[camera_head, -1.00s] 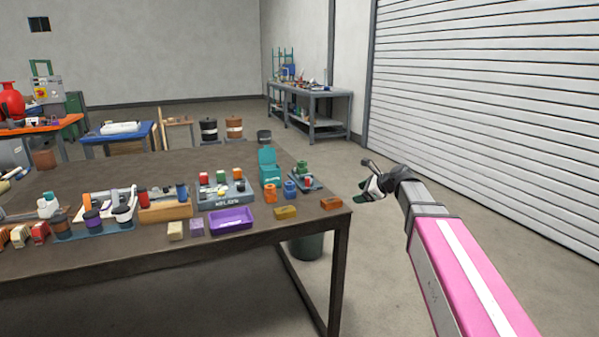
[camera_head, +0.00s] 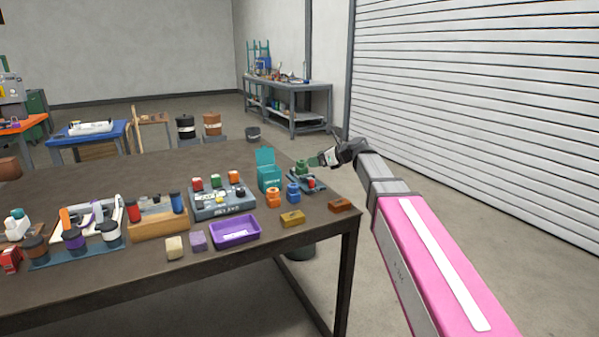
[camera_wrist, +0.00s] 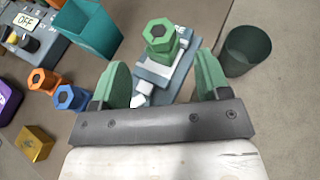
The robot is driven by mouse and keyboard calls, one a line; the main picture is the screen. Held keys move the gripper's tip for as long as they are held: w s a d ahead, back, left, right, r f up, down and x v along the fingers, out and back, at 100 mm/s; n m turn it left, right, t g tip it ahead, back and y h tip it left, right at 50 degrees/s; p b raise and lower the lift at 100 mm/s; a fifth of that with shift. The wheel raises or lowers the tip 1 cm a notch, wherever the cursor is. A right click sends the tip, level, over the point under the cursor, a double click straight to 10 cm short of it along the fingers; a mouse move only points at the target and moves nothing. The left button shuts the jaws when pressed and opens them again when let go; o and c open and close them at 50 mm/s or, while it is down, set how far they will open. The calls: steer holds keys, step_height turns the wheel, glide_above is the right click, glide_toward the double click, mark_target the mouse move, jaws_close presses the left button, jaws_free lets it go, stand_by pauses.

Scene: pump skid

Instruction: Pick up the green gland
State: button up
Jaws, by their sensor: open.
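The green gland (camera_wrist: 160,36) is a hex-topped green piece with a dark hexagonal recess, standing on a small grey fixture (camera_wrist: 157,68) at the table's right end. In the head view the gland (camera_head: 302,168) shows just left of my gripper (camera_head: 318,161). In the wrist view my gripper (camera_wrist: 165,84) is open, with its two green fingers apart. The gland lies ahead of the fingertips, roughly centred between them, and nothing is held. Part of the fixture is hidden behind the gripper body.
An orange gland (camera_wrist: 42,80) and a blue gland (camera_wrist: 69,97) stand to the left. A teal open-lidded box (camera_head: 268,178) is beside the fixture. Yellow (camera_head: 292,218) and brown (camera_head: 340,205) blocks lie near the front edge. A dark bin (camera_wrist: 246,50) stands on the floor beyond the table.

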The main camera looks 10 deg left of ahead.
mark_target(301, 161)
steer(key=x, duration=0.8)
steer(key=shift+w+a+r, duration=0.1)
steer(key=shift+a+r, duration=0.1)
steer(key=shift+a, duration=0.1)
steer(key=c, duration=1.1)
